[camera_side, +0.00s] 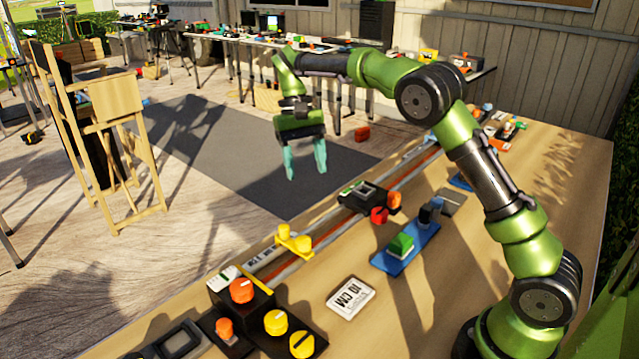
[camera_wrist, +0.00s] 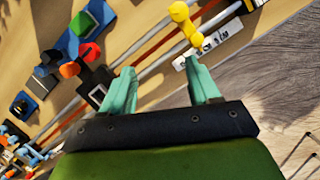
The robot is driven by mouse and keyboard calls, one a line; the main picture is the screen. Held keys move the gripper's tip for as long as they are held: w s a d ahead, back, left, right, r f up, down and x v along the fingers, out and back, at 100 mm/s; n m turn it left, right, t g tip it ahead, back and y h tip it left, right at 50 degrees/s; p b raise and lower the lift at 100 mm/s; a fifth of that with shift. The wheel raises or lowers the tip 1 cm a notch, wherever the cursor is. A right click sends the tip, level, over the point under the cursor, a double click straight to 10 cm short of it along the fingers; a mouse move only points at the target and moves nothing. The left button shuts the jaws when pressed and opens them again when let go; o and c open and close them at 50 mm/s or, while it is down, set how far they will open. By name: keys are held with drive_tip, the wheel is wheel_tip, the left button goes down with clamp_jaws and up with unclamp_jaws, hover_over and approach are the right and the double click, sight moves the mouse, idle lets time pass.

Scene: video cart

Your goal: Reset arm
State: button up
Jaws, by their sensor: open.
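My gripper (camera_side: 306,160) has teal fingers and hangs from my green arm, pointing down beyond the far edge of the wooden table (camera_side: 455,270) in the side view. Its fingers are apart with nothing between them. In the wrist view my gripper (camera_wrist: 164,90) shows two separate teal fingers. Behind them lie the table, its rails and a strip of floor. My gripper touches nothing that I can see.
Rails (camera_side: 290,262) run along the table with a black carriage (camera_side: 362,196) and a yellow piece (camera_side: 294,240). A blue base with a green block (camera_side: 400,246), a white "10 CM" card (camera_side: 350,297) and knob boxes (camera_side: 241,291) stand nearby. A wooden chair (camera_side: 118,100) stands left.

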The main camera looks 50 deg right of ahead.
drive_tip(key=s+a+r+t, duration=0.1)
drive_tip(key=s+t, duration=0.2)
drive_tip(key=s, duration=0.5)
drive_tip(key=s+a+r+n+t, duration=0.1)
drive_tip(key=s+t, duration=0.3)
drive_tip(key=s, duration=0.4)
drive_tip(key=s+a+r+t, duration=0.2)
drive_tip(key=s+t, duration=0.1)
drive_tip(key=s, duration=0.4)
drive_tip(key=shift+s+a+n+y, duration=0.3)
drive_tip(key=shift+s+a+y, duration=0.05)
drive_tip(key=shift+s+y, duration=0.05)
